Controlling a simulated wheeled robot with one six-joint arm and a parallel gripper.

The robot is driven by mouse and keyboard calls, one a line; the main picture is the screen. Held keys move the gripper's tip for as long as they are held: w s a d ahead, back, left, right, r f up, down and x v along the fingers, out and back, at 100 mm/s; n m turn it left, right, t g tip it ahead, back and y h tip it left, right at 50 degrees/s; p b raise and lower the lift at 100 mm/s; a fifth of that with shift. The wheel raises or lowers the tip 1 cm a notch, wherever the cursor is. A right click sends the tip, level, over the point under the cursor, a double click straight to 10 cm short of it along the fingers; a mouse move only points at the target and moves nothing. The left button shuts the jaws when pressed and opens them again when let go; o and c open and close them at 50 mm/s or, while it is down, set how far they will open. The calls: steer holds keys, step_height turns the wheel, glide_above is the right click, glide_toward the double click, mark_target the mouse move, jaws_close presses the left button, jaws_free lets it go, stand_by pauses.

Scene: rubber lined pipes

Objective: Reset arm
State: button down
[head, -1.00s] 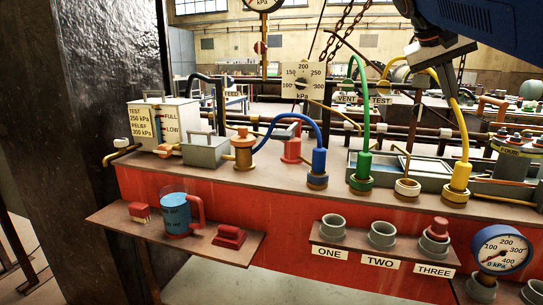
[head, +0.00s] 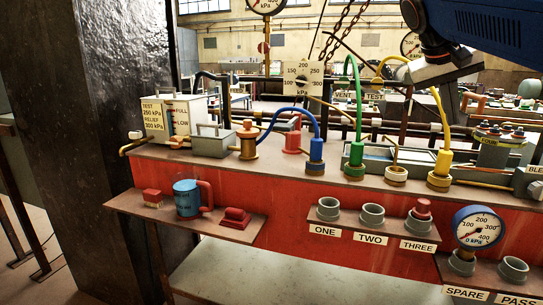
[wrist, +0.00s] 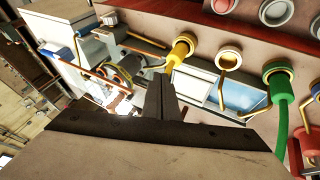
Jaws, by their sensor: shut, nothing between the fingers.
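My arm reaches in at the top right of the head view, and its end hangs above the back of the red bench (head: 300,200). In the wrist view my gripper (wrist: 160,88) shows its dark fingers together with nothing between them. It is apart from the yellow plug (wrist: 182,50), which appears just beyond the fingers. The green plug (wrist: 280,75) is to the right. In the head view the blue (head: 315,150), green (head: 356,155) and yellow plugs (head: 441,165) stand upright in sockets along the bench top.
Sockets labelled ONE, TWO and THREE (head: 372,215) and a round gauge (head: 479,228) line the front. Pipes and hoses crowd the back. The pale lower surface (head: 290,278) is clear.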

steer(key=s+a+f+n+y, duration=0.1)
steer(key=s+a+f+y, duration=0.1)
steer(key=s+a+f, duration=0.2)
steer(key=s+a+f+n+t+y, duration=0.1)
steer(key=s+a+f, duration=0.3)
steer(key=s+f, duration=0.6)
steer(key=s+a+f+n+y, duration=0.1)
steer(key=s+a+f+y, duration=0.2)
steer(key=f, duration=1.9)
steer(key=s+a, duration=0.1)
steer(key=s, duration=0.3)
steer(key=shift+s+f+n+t, duration=0.2)
steer(key=shift+s+n+t, duration=0.1)
steer(key=shift+n+t, duration=0.1)
